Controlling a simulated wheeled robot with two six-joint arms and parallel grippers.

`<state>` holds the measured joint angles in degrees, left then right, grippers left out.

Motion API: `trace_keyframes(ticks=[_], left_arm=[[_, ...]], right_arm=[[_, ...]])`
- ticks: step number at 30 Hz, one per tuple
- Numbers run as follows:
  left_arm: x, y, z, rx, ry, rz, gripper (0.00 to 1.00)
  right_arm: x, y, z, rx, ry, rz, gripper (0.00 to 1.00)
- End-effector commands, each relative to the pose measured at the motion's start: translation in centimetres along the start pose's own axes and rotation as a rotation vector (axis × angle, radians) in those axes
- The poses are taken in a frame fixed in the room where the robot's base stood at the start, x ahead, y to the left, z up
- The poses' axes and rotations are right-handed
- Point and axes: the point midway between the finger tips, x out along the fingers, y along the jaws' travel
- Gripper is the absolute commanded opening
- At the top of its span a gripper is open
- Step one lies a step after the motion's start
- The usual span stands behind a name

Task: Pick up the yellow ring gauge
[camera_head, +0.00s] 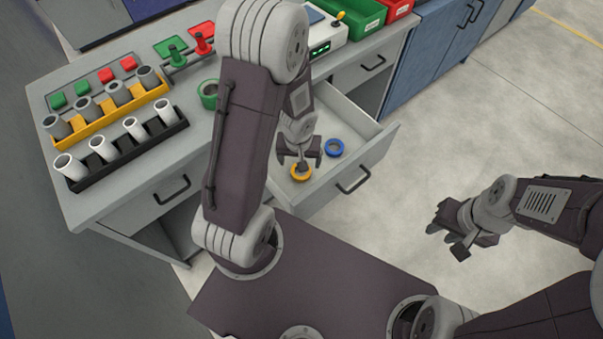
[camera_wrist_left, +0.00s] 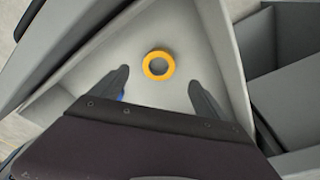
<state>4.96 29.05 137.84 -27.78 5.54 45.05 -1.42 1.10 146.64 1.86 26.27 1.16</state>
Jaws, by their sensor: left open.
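The yellow ring gauge (camera_head: 301,173) lies flat in the open drawer (camera_head: 352,128). It also shows whole in the left wrist view (camera_wrist_left: 158,65), ahead of and between the two fingers. My left gripper (camera_head: 300,157) is open and empty above the drawer, pointing down, with the ring just past its fingertips. The left fingers also show in the left wrist view (camera_wrist_left: 158,80). A blue ring gauge (camera_head: 335,147) lies in the drawer to the right of the yellow one. In the left wrist view it is mostly hidden behind the left finger. My right gripper (camera_head: 456,228) hangs over the floor, away from the drawer.
The drawer walls stand close around the rings. On the workbench (camera_head: 88,203) are a yellow rack (camera_head: 125,107) and a black rack (camera_head: 132,150) with pipes, and a green ring (camera_head: 208,94). Green (camera_head: 352,17) and red bins stand at the back. The floor at right is clear.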

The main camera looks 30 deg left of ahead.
Motion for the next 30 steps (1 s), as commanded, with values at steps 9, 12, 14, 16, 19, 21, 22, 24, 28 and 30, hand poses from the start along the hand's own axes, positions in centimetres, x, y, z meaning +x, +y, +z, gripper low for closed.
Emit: trace_keyframes(ticks=[9,12,14,16,19,21,22,24,28,30], left_arm=[[3.8,0.0,0.0,0.000,-0.001,0.000,0.85],[6.0,0.1,-0.2,0.001,-0.002,-0.001,0.85],[7.2,0.2,-0.3,0.001,-0.002,-0.001,0.85],[8.2,0.2,-0.3,0.000,-0.001,0.000,0.85],[8.6,0.3,-0.4,0.000,-0.001,0.001,0.85],[8.5,0.3,-0.4,0.000,-0.001,0.001,0.85],[8.4,0.3,-0.4,0.000,-0.001,0.001,0.85],[8.4,0.3,-0.4,0.000,-0.001,0.001,0.85],[8.4,0.3,-0.4,0.000,-0.001,0.001,0.57],[8.3,0.3,-0.4,0.000,-0.001,0.001,0.38]], right_arm=[[2.9,0.1,0.3,0.000,-0.001,0.000,0.32],[4.4,0.1,0.5,0.000,-0.001,0.000,0.32],[5.1,0.1,0.6,0.000,-0.001,0.000,0.32],[5.9,0.1,0.7,0.000,-0.001,0.000,0.32],[6.1,0.1,0.7,0.000,-0.001,0.000,0.32],[6.0,0.1,0.7,0.000,-0.001,0.000,0.32],[5.9,0.1,0.7,0.000,-0.001,0.000,0.32],[5.9,0.1,0.7,0.000,-0.001,0.000,0.32],[5.9,0.1,0.7,0.000,-0.001,0.000,0.32],[5.9,0.1,0.7,0.000,-0.001,0.000,0.32]])
